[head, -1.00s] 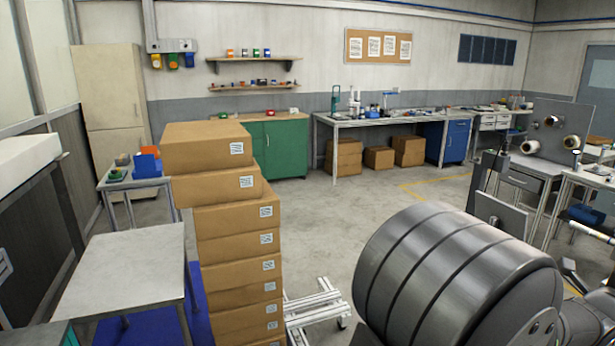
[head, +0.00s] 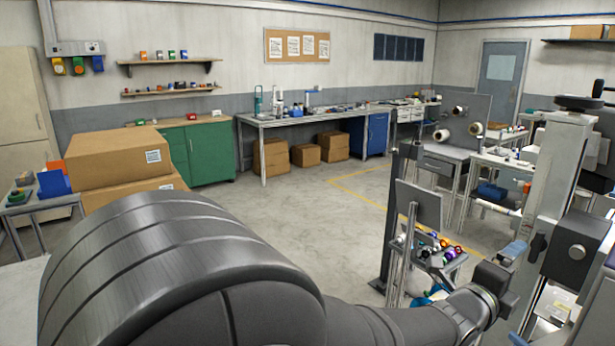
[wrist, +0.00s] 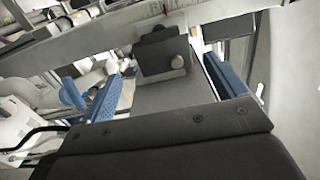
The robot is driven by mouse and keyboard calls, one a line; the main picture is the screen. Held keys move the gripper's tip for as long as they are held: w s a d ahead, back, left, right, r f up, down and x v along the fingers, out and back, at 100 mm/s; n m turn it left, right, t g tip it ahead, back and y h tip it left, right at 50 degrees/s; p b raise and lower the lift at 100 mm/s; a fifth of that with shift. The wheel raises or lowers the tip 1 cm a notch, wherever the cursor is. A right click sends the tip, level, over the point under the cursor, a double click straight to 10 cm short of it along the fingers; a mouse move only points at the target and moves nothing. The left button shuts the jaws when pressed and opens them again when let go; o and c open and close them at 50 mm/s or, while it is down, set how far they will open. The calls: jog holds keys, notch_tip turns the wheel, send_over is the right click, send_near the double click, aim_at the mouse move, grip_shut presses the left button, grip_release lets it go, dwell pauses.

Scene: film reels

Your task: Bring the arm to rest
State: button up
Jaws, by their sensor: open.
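My gripper (wrist: 168,88) shows in the wrist view. Its two blue textured pads stand wide apart to the left and right above its dark housing, and nothing is held between them. Beyond the gap is a dark block with a pale knob (wrist: 160,50), close ahead; contact cannot be told. In the head view my thick grey arm fills the lower left and reaches toward the lower right.
A pale upright column with a black handwheel (head: 585,103) stands close at the right. Small colourful spools (head: 440,250) lie on a stand beside my forearm. Cardboard boxes (head: 118,157) are stacked at the left. The middle floor (head: 300,215) is clear.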

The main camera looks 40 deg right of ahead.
send_near(535, 248)
jog(key=d, duration=0.9)
jog(key=shift+f, duration=0.1)
jog(key=shift+d, duration=0.25)
jog(key=shift+a+n, duration=0.15)
jog(key=shift+n, duration=0.45)
jog(key=n, duration=0.5)
jog(key=shift+n, duration=0.3)
jog(key=n, duration=0.7)
jog(key=shift+o, duration=0.4)
